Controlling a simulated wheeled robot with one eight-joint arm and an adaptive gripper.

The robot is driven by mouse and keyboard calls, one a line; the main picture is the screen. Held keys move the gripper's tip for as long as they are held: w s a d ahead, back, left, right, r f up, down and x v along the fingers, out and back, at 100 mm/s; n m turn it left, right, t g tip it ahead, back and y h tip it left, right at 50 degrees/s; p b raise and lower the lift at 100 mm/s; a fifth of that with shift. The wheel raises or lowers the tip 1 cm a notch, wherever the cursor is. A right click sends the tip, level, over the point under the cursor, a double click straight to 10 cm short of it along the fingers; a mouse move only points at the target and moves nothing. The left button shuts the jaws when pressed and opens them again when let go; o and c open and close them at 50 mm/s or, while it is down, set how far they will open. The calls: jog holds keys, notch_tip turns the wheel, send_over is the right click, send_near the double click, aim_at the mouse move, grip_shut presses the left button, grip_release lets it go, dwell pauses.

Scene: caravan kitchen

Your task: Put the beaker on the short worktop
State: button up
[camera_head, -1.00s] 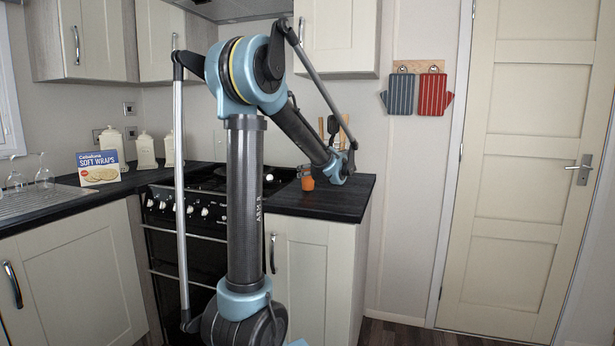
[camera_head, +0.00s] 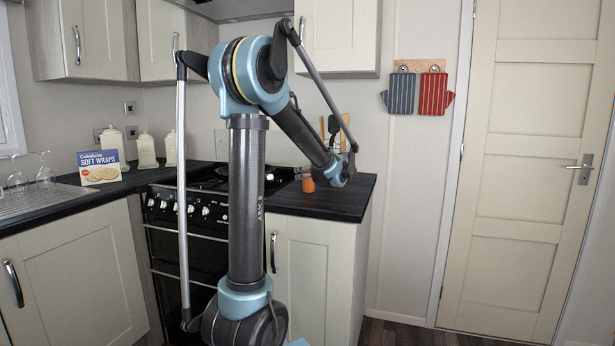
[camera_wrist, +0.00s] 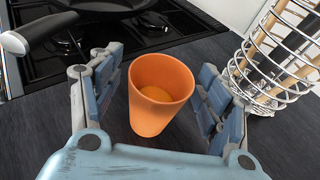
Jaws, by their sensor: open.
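An orange beaker (camera_wrist: 160,93) stands upright on the dark short worktop (camera_wrist: 200,150), between the spread fingers of my gripper (camera_wrist: 152,95). A gap shows between each finger and the beaker, so the gripper is open around it and not touching on either side that I can see. In the head view the beaker (camera_head: 308,185) shows small at the tip of my arm, on the short worktop (camera_head: 330,203) right of the hob; my gripper (camera_head: 309,175) is small there and partly hidden by my arm.
A wire utensil holder (camera_wrist: 272,68) stands close right of the beaker. A gas hob (camera_wrist: 110,40) with a pan (camera_wrist: 45,25) lies beyond it. The worktop's right part is clear. Canisters (camera_head: 145,150) and a wraps box (camera_head: 98,167) stand farther left.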

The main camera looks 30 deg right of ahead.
jog(key=v, duration=1.2)
jog(key=w+a+f+n+g+y, duration=0.1)
jog(key=a+n, duration=0.1)
jog(key=a, duration=0.3)
jog(key=w+a+f+n+g+y, duration=0.1)
jog(key=a+f+n, duration=0.1)
jog(key=a, duration=0.4)
jog(key=w+a+f+n+g+y, duration=0.1)
jog(key=a+n, duration=0.2)
jog(key=a, duration=0.3)
jog(key=shift+w+f+n, duration=0.3)
jog(key=shift+n, duration=0.1)
jog(key=s+a+f+n+g, duration=0.2)
jog(key=s+a+f+n, duration=0.15)
jog(key=a, duration=0.35)
jog(key=s+a+f+n+g+y, duration=0.1)
jog(key=s+a+f+n+g, duration=0.15)
jog(key=a+n, duration=0.35)
jog(key=s+a+f+n+g, duration=0.15)
jog(key=a+f+n, duration=0.25)
jog(key=a, duration=0.5)
jog(key=s+a+f+n+g+h, duration=0.1)
jog(key=s+a+f+n, duration=0.2)
jog(key=s+f+n, duration=0.2)
jog(key=s+a+f+n+g+h, duration=0.2)
jog(key=s+f+n, duration=0.4)
jog(key=s+n, duration=0.4)
jog(key=shift+s+a+f, duration=0.3)
jog(key=shift+s+a, duration=0.05)
jog(key=shift+s, duration=0.2)
